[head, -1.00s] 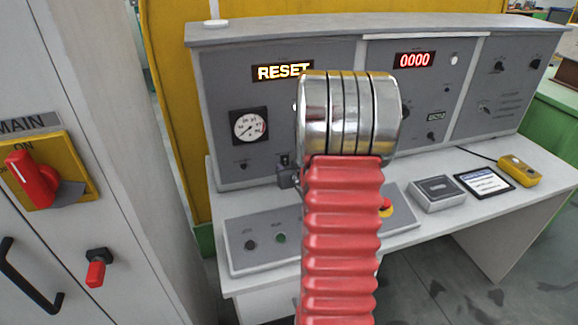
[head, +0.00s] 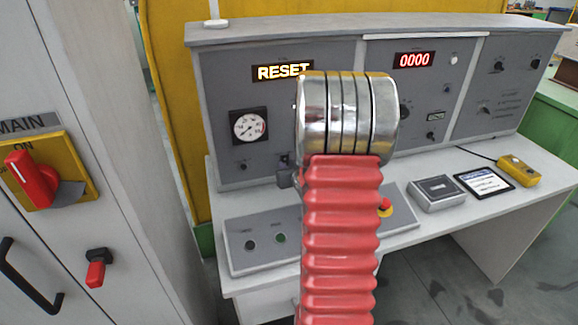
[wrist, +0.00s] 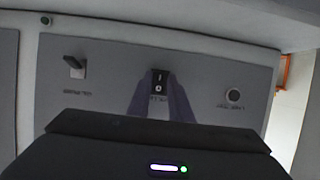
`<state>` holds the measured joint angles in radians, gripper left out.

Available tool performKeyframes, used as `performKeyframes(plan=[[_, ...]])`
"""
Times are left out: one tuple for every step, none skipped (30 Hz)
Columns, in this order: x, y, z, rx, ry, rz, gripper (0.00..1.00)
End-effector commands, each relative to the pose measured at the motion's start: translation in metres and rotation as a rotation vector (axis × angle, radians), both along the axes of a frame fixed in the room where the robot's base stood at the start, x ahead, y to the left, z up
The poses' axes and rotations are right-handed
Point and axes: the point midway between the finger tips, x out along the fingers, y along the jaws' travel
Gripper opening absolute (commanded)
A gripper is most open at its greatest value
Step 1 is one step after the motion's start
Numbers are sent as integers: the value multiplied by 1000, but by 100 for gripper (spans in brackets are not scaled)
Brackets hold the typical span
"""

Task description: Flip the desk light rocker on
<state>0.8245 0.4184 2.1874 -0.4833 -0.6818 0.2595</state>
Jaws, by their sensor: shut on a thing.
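The desk light rocker (wrist: 158,80) is a small black switch marked I and O, at the centre of the grey panel in the wrist view. A partly covered label sits under it. My gripper (wrist: 160,86) has its two purple-grey fingers on either side of the rocker, with the tips close against it. It is shut on the rocker. In the head view my arm hides most of the gripper, and I cannot make out the rocker there.
In the wrist view a toggle (wrist: 75,66) is left of the rocker and a round button (wrist: 233,95) right. The head view shows the grey console (head: 219,86), a gauge (head: 249,126), a lit RESET display (head: 282,72), and a desk panel with a red emergency button (head: 385,205).

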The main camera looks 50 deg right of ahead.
Motion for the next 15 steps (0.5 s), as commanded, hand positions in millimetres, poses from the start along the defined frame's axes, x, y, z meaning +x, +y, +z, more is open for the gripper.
performKeyframes(plan=[[-1, -1, 0, 0, -1, -4, 0], [-1, -1, 0, -1, -3, -4, 0], [-1, -1, 0, -2, -7, -3, 0], [-1, -1, -1, -4, -10, -3, 0], [-1, -1, -1, -6, -15, -2, 0], [-1, -1, -2, -10, -22, -2, 0], [0, -1, -2, -14, -29, -1, 0], [-1, -1, -3, -17, -36, -2, 0], [0, -1, -3, -22, -47, -2, 0], [-1, -1, -3, -26, -54, -2, 0], [-1, -1, -3, -31, -62, -2, 0], [-1, -1, -4, -36, -69, -2, 0], [-1, -1, -3, -40, -75, -3, 0], [-1, -1, -4, -42, -80, -3, 0], [-1, -1, -4, -44, -84, -4, 0]])
